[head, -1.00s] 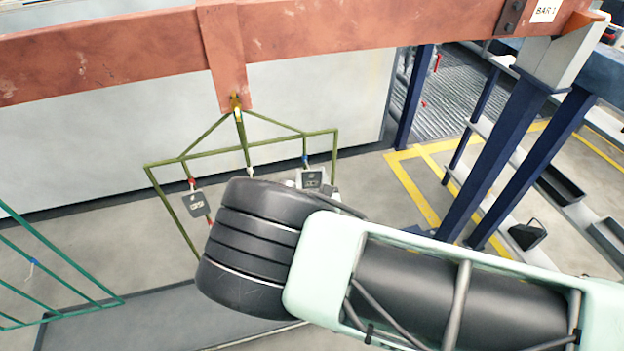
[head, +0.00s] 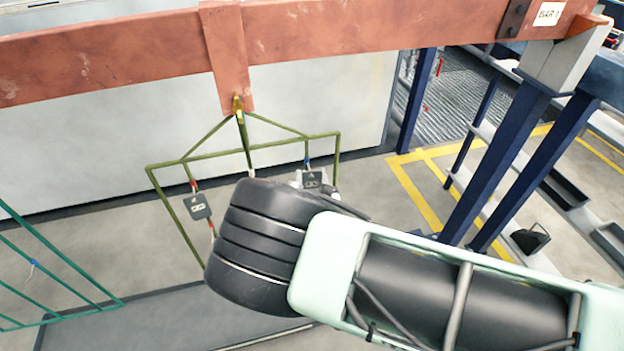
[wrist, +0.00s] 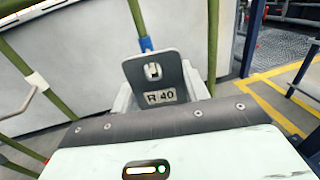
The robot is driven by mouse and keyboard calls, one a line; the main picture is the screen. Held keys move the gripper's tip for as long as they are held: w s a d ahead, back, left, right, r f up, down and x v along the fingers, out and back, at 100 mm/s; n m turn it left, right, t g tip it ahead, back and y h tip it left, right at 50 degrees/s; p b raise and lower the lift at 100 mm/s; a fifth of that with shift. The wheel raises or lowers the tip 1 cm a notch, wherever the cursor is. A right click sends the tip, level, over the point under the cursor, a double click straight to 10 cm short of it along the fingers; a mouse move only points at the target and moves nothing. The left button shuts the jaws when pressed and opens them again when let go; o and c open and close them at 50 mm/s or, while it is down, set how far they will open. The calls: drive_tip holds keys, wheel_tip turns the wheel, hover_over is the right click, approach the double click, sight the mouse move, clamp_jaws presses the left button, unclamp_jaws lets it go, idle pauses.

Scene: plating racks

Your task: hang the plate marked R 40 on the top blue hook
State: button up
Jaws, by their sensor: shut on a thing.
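The plate marked R 40 (wrist: 168,78) is grey with a slot near its top and stands in front of my gripper (wrist: 160,100) in the wrist view. My gripper is shut on its lower part. In the head view the plate (head: 311,180) shows small beside the olive rack's right post. The top blue hook (wrist: 146,43) is just above the plate's upper edge in the wrist view. It also shows in the head view (head: 308,161). I cannot tell whether the hook passes through the slot. My arm hides the rack's lower part in the head view.
The olive rack (head: 200,157) hangs from a red beam (head: 130,55). Another grey plate (head: 198,206) hangs by a red hook (head: 193,184) on its left side. A white hook (wrist: 37,82) is at left in the wrist view. A green rack (head: 60,255) stands at far left.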

drive_tip(key=shift+w+a+f, duration=0.1)
drive_tip(key=shift+w+f, duration=0.2)
drive_tip(key=shift+f, duration=0.05)
idle(0.4)
idle(0.3)
drive_tip(key=o, duration=1.1)
drive_tip(key=shift+o, duration=0.2)
drive_tip(key=s+d, duration=0.2)
drive_tip(key=s, duration=1.5)
drive_tip(key=shift+s+b, duration=0.2)
drive_tip(key=shift+b, duration=0.15)
drive_tip(key=shift+r, duration=0.1)
